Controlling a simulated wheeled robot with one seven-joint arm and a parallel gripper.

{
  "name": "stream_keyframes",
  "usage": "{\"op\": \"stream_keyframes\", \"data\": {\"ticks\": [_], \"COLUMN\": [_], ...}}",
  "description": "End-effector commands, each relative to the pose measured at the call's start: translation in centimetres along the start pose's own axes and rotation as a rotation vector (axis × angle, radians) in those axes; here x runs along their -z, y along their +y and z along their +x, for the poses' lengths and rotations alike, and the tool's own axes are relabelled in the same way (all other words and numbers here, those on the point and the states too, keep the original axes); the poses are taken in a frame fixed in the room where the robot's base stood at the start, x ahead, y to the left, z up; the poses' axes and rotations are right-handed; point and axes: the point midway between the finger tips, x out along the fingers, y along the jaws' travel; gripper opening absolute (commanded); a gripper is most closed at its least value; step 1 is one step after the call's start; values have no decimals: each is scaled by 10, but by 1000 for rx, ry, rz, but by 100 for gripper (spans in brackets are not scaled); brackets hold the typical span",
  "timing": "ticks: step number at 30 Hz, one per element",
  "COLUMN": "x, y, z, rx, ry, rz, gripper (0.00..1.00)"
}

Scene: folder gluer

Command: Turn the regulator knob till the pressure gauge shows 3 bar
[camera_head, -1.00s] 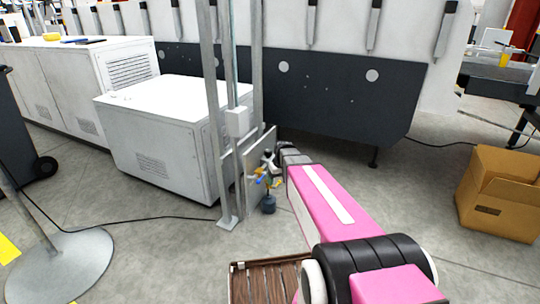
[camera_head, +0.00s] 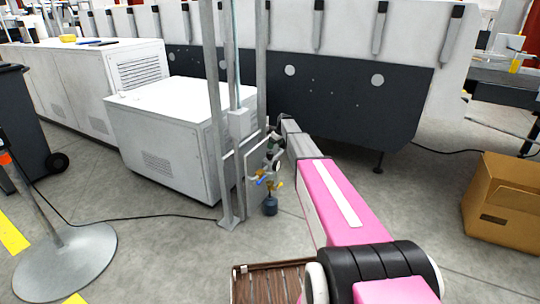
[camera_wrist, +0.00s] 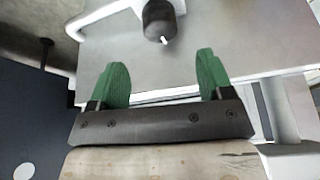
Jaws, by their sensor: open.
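The regulator assembly (camera_head: 266,181) is a small cluster with blue and yellow parts on a panel between grey posts in the head view. A dark blue bowl (camera_head: 270,207) hangs at its bottom. I cannot make out the knob or the gauge reading there. My gripper (camera_wrist: 162,66) is open and empty, its two green fingers apart in the wrist view. A dark rounded part (camera_wrist: 159,18) with a small white tip lies beyond the fingertips, at the top edge; I cannot tell whether it is the knob. In the head view my gripper (camera_head: 275,142) is above the regulator, partly hidden.
Grey upright posts (camera_head: 217,120) stand just left of the regulator. A white cabinet (camera_head: 165,130) is behind them to the left, and a long machine with a dark lower panel (camera_head: 340,95) is behind. A cardboard box (camera_head: 505,205) lies right. A cable crosses the floor left.

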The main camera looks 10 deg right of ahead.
Motion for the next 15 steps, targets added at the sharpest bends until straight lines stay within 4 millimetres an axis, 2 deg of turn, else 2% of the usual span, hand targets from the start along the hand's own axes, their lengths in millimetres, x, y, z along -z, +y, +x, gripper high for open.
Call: {"op": "stream_keyframes", "data": {"ticks": [9, 15], "x": [1, 0], "y": [1, 1], "z": [56, 83], "rx": [1, 0], "ry": [-1, -1], "rz": [1, 1], "gripper": [73, 73]}}
